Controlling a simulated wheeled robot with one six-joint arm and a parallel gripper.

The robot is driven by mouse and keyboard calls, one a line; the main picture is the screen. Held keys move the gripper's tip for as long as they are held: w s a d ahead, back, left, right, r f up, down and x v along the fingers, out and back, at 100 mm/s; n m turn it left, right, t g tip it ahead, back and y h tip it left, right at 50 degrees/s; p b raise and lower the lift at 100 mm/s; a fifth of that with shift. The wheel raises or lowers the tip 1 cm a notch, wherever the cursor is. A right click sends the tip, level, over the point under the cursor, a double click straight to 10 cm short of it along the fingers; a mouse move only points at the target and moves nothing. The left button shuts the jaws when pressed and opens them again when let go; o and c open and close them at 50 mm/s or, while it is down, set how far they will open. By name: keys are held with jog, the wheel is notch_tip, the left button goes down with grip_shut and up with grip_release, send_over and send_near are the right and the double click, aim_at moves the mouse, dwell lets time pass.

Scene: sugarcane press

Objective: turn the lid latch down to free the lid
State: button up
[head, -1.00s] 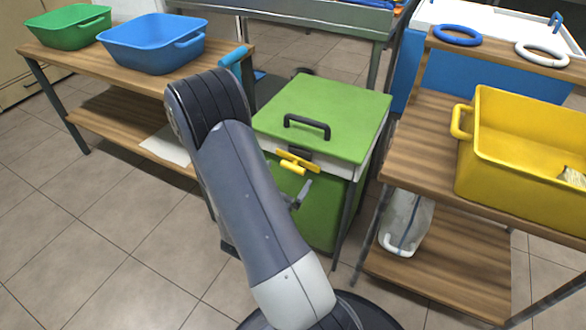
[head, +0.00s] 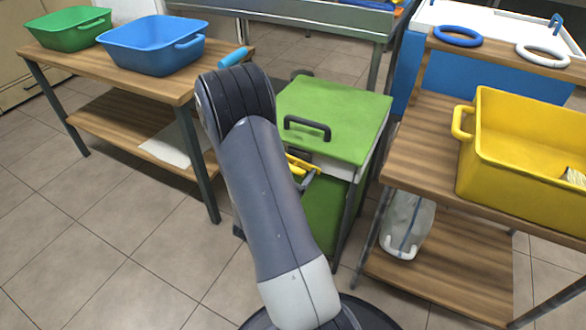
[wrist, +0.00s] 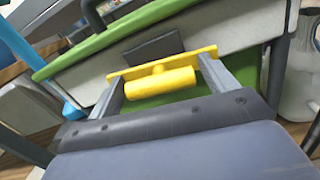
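The lid latch is a yellow bar with a thick yellow cylindrical handle (wrist: 160,84). It sits at a dark plate on the pale front rim below the green lid (head: 338,112). In the head view the latch (head: 297,163) shows partly beside my arm, which hides the rest. My gripper (wrist: 162,76) is open at the latch. Its two grey fingers stand on either side of the handle, with visible gaps. The right fingertip overlaps the right end of the bar; contact cannot be told. The bar lies across the picture, slightly higher at its right end.
The lid has a black handle (head: 307,127). A wooden table with blue (head: 155,52) and green (head: 65,35) tubs stands at left. A shelf with a yellow crate (head: 500,170) stands close at right. Floor is open at front left.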

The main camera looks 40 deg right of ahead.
jog(key=c, duration=0.4)
jog(key=shift+n+p, duration=0.4)
jog(key=shift+n, duration=0.3)
jog(key=shift+c, duration=0.2)
jog(key=o, duration=0.9)
jog(key=shift+a, duration=0.1)
jog(key=p+v, duration=0.1)
jog(key=v, duration=0.9)
jog(key=shift+s+a+p, duration=0.15)
jog(key=shift+a+p, duration=0.1)
jog(key=shift+p, duration=0.05)
jog(key=shift+d+f, duration=0.1)
jog(key=b+x, duration=0.1)
jog(key=x, duration=0.9)
jog(key=shift+d+b, duration=0.3)
jog(key=shift+b, duration=0.05)
